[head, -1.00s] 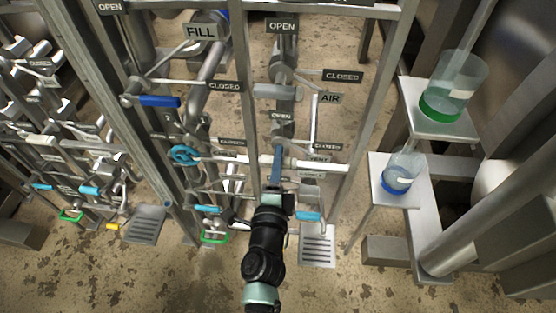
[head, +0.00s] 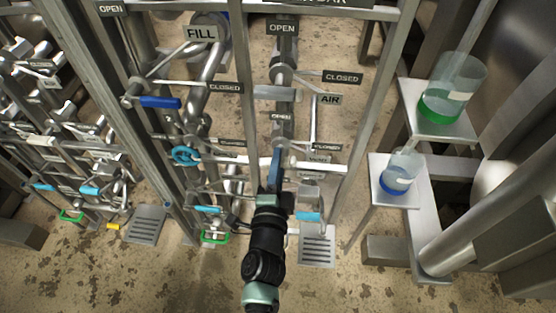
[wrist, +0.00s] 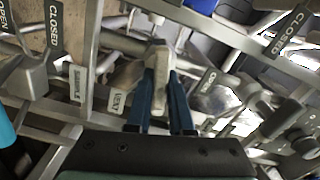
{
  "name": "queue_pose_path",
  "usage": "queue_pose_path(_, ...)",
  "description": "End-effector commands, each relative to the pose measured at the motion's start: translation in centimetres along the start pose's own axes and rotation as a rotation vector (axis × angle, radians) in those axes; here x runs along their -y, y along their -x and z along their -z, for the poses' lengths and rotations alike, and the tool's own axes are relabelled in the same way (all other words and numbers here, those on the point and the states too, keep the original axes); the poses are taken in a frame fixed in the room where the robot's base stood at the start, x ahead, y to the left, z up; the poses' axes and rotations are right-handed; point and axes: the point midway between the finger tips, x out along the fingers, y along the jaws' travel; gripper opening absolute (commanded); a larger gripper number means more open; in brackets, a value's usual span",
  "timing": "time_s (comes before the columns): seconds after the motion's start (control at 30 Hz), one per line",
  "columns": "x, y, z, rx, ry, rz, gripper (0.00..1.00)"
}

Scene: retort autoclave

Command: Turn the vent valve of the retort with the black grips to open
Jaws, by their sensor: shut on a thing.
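My gripper (head: 276,158) reaches up to the pipe rack in the head view, its blue fingers in front of a horizontal white pipe. In the wrist view the two blue fingers (wrist: 161,88) are shut on a pale grey lever handle (wrist: 158,58), which stands between their tips. A VENT label (wrist: 120,102) is just left of the fingers, and a SAMPLE label (wrist: 77,82) is further left. In the head view the fingers hide most of this handle, and its valve body is hard to make out. I cannot make out any black grips.
Above are the AIR label (head: 329,99), a grey lever (head: 274,92) and a blue-handled FILL lever (head: 160,102). Rack posts stand on both sides. Beakers (head: 398,172) stand on shelves at the right.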

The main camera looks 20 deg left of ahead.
Motion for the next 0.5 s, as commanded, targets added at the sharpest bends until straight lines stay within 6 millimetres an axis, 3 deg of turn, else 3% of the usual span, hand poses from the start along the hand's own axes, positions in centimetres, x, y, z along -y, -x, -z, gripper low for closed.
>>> queue_pose_path(0.5, -0.04, 0.03, 0.0, 0.0, 0.249, -0.001, 0.0)
